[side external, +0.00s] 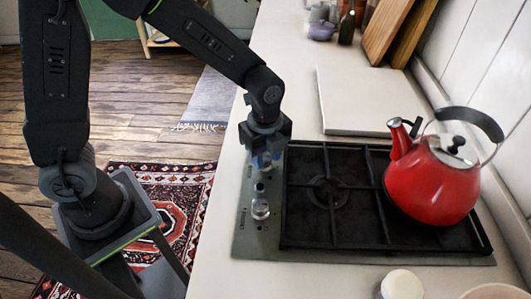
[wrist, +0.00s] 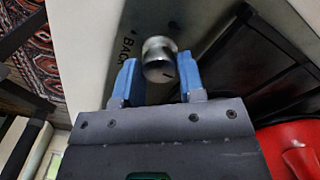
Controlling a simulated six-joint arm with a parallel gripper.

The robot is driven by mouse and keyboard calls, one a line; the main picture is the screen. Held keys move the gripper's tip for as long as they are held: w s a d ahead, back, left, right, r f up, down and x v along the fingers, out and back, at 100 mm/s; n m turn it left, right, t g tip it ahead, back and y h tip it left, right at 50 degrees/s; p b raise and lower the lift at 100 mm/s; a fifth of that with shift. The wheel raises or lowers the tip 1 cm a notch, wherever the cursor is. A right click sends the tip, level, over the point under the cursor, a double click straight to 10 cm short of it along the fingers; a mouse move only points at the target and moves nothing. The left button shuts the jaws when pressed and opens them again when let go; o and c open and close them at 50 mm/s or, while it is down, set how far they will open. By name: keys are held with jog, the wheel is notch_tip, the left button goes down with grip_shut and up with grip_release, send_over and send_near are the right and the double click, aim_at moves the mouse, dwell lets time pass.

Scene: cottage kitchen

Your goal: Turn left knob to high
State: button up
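The cooktop (side external: 244,243) is set in the pale counter and has metal knobs along its left side. The nearer knob (side external: 260,209) stands clear of my gripper. My gripper (side external: 264,162) points down over the farther knob, which it mostly hides in the side view. In the wrist view, a round silver knob (wrist: 159,60) with a small dark line shows between the blue fingertips of my gripper (wrist: 158,84), beside the printed word BACK. The fingers are apart, one on each side of the knob. Any contact is hard to tell.
A red kettle (side external: 432,180) stands on the right of the black grate (side external: 330,244). A pale board (side external: 365,100) lies behind the cooktop, and wooden boards (side external: 388,30) lean on the wall. A pale-topped jar (side external: 402,285) is at the front.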

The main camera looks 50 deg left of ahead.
jog(key=c, duration=0.5)
jog(key=shift+o, duration=0.2)
jog(key=shift+n, duration=0.3)
jog(key=n, duration=0.7)
jog(key=shift+w+r, duration=0.1)
jog(key=n, duration=0.5)
jog(key=shift+w, duration=0.1)
jog(key=shift+n, duration=2.6)
